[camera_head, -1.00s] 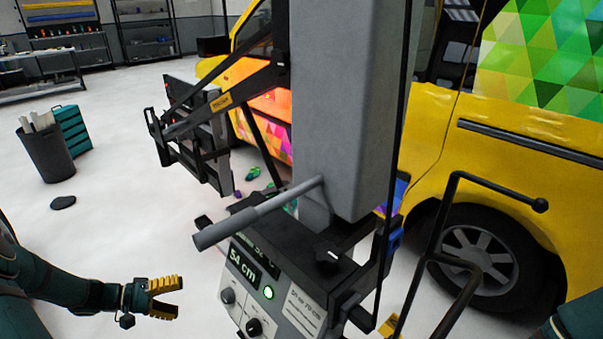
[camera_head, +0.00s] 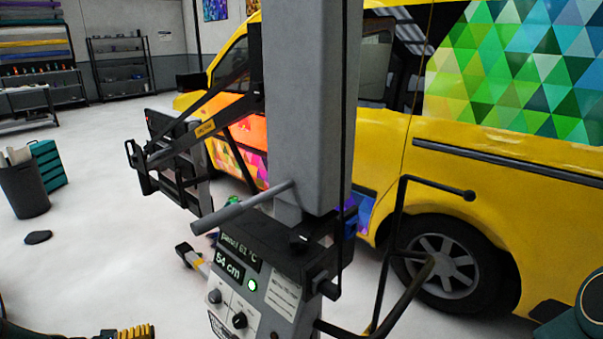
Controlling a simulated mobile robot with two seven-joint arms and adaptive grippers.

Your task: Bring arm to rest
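My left gripper (camera_head: 136,332) shows at the bottom left edge, with yellow ribbed finger pads. It is cut off by the frame, so its opening cannot be read. It is apart from the grey lift column (camera_head: 305,110) and its control box (camera_head: 238,295). Part of my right arm (camera_head: 592,305) shows at the bottom right corner. My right gripper is out of view. The box display reads 54 cm, and a green light is lit. A grey handle (camera_head: 240,210) sticks out to the left of the column.
A yellow van (camera_head: 400,160) with a colourful triangle wrap stands behind the column. A black bent bar (camera_head: 395,255) rises on the right. A dark bin (camera_head: 25,190) and green drawers (camera_head: 48,165) stand at the left.

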